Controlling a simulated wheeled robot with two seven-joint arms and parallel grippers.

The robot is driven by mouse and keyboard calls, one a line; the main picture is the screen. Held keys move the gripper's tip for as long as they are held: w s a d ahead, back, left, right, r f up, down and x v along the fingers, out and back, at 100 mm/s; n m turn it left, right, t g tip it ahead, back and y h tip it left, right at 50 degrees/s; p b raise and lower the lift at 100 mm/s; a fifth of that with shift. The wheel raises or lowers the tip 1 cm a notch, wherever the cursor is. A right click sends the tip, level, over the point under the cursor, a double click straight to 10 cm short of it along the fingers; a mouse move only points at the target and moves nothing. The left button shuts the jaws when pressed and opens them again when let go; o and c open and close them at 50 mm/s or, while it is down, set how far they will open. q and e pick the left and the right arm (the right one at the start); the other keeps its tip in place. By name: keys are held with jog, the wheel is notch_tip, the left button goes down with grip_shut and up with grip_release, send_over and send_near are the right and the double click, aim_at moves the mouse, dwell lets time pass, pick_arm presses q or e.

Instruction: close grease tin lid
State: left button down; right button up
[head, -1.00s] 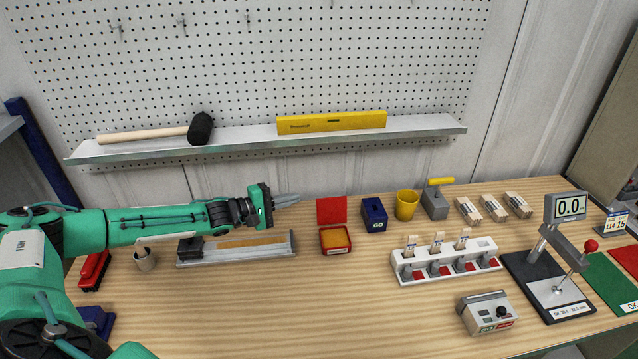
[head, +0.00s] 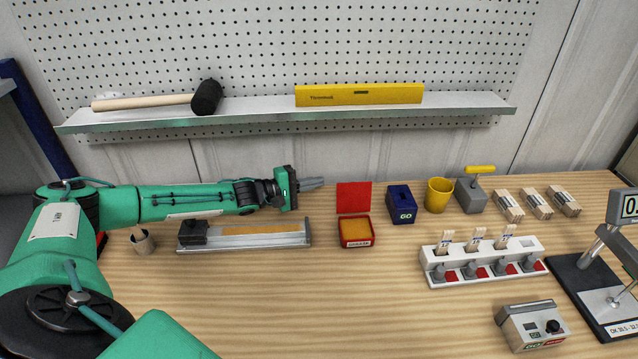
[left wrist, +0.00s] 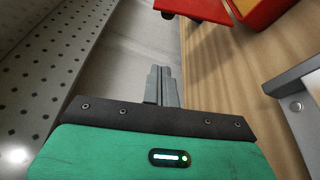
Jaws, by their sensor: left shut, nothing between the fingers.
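The grease tin (head: 357,232) is a small red box with yellow-orange grease inside, on the table near the middle of the head view. Its red lid (head: 354,197) stands upright, open, at the tin's back edge. In the left wrist view the lid (left wrist: 200,10) shows at the top and part of the tin (left wrist: 255,12) at the top right. My left gripper (head: 312,184) is shut and empty, to the left of the lid and apart from it, pointing right at about lid height. Its fingers (left wrist: 163,88) are together in the left wrist view. My right gripper is not in view.
A metal rail fixture (head: 245,236) lies below my left forearm. A blue GO box (head: 401,204) and a yellow cup (head: 438,195) stand right of the tin. A shelf (head: 285,116) runs along the wall behind. The table in front of the tin is clear.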

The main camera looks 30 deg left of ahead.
aim_at(353, 195)
pick_arm(q)
jog(key=p+x, duration=0.1)
jog(key=x, duration=0.6)
jog(key=shift+w+d+r+p, duration=0.15)
jog(key=shift+w+d+p, duration=0.1)
jog(key=shift+p, duration=0.15)
jog(key=shift+d+p, duration=0.3)
jog(key=shift+p, duration=0.05)
jog(key=shift+s+d+r+p, duration=0.2)
jog(key=shift+s+d+p, duration=0.2)
jog(key=shift+s, duration=0.2)
jog(key=shift+s+d+r+p, duration=0.15)
jog(key=shift+s+d+p, duration=0.25)
jog(key=shift+s, duration=0.25)
jog(key=shift+d, duration=0.15)
jog(key=shift+s, duration=0.15)
